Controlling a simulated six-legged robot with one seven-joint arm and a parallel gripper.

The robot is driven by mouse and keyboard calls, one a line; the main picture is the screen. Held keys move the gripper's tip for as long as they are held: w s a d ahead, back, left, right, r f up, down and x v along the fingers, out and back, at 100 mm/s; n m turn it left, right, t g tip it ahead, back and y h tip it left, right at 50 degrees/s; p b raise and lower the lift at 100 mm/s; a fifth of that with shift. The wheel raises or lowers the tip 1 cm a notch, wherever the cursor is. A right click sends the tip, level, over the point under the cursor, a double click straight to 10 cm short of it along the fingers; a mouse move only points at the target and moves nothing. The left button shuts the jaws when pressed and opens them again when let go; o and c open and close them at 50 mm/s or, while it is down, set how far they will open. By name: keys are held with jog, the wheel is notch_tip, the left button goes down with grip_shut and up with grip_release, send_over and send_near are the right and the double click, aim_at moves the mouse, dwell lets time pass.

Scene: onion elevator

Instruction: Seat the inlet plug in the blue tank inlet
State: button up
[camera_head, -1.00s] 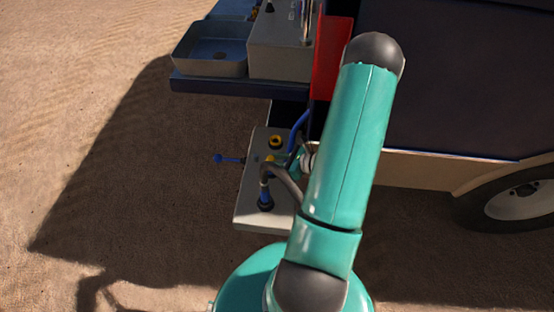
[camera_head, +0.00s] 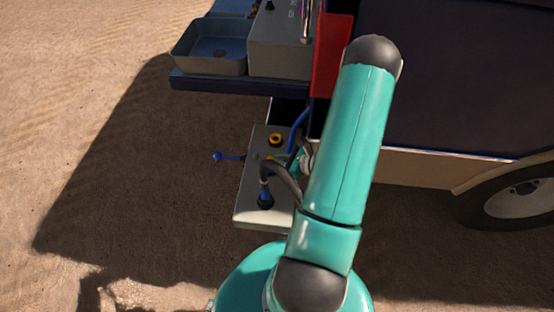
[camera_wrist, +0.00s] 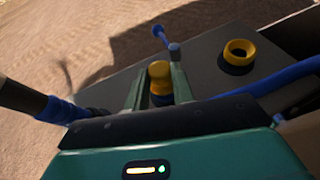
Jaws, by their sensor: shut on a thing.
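In the wrist view my gripper (camera_wrist: 158,88) has its two fingers closed on either side of a yellow plug (camera_wrist: 159,73). Something dark blue shows at the plug's lower end between the fingers; I cannot tell whether it is the blue inlet or part of the plug, nor whether the plug is seated. In the head view a small yellow bit of the plug (camera_head: 270,158) shows over the grey panel (camera_head: 248,205), and my arm hides most of the gripper. A yellow ring fitting (camera_wrist: 240,52) on a dark base stands to the right of the plug, apart from it.
A blue lever (camera_wrist: 160,32) sticks out past the panel's far edge. A dark hose with a blue collar (camera_wrist: 65,110) is close on the left, and a blue hose (camera_wrist: 265,78) on the right. A shelf with a grey basin (camera_head: 210,48) overhangs behind the panel.

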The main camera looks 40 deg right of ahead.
jog(key=shift+f, duration=0.1)
jog(key=o, duration=1)
jog(key=shift+o, duration=0.2)
jog(key=v, duration=1.4)
